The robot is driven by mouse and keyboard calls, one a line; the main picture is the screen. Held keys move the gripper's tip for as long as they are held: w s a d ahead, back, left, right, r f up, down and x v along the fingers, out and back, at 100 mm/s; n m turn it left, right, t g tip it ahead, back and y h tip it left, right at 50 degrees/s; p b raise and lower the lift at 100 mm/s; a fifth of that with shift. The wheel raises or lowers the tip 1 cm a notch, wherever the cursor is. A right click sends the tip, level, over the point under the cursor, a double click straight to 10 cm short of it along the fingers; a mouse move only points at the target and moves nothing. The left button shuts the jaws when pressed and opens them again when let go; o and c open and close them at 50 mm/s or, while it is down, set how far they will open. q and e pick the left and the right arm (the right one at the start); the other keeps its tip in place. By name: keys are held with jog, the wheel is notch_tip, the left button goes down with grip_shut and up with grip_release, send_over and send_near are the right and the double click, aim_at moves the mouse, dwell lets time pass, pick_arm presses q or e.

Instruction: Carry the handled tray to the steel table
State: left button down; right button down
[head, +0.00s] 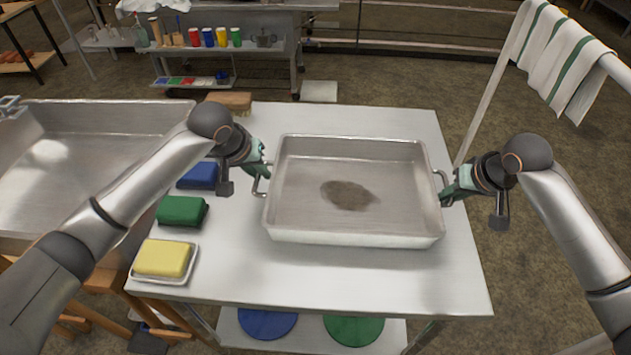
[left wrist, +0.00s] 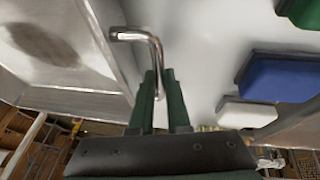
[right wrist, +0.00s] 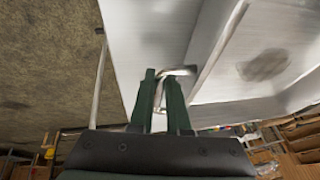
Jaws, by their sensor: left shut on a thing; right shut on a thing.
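The handled tray (head: 310,180) is a rectangular metal pan with a dark brown stain on its floor. It is over the steel table (head: 425,280); I cannot tell whether it rests on the top or hangs just above it. My left gripper (head: 262,176) is shut on the tray's left handle, and the bent metal handle (left wrist: 150,45) shows between the green fingers in the left wrist view. My right gripper (head: 447,188) is shut on the right handle, which also shows in the right wrist view (right wrist: 180,71). The tray looks about level.
Blue, green (head: 182,212) and yellow (head: 162,258) blocks line the table's left edge, with a brush (head: 229,101) behind. A towel rail with striped towels (head: 565,60) stands right. The table front is clear.

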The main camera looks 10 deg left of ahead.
pick_arm(q)
jog(key=shift+a+f, duration=0.1)
jog(key=shift+f, duration=0.2)
pick_arm(e)
jog(key=shift+f, duration=0.3)
pick_arm(q)
jog(key=c, duration=0.9)
grip_release()
pick_arm(e)
jog(key=c, duration=0.9)
grip_release()
pick_arm(q)
jog(key=shift+r, duration=0.15)
pick_arm(e)
jog(key=shift+r, duration=0.1)
jog(key=shift+s+d+r, duration=0.1)
jog(key=shift+s+r, duration=0.05)
jog(key=shift+r, duration=0.1)
pick_arm(q)
jog(key=v, duration=1.1)
jog(key=shift+s+r, duration=0.2)
jog(key=shift+r, duration=0.15)
pick_arm(e)
jog(key=v, duration=1.1)
jog(key=shift+r, duration=0.2)
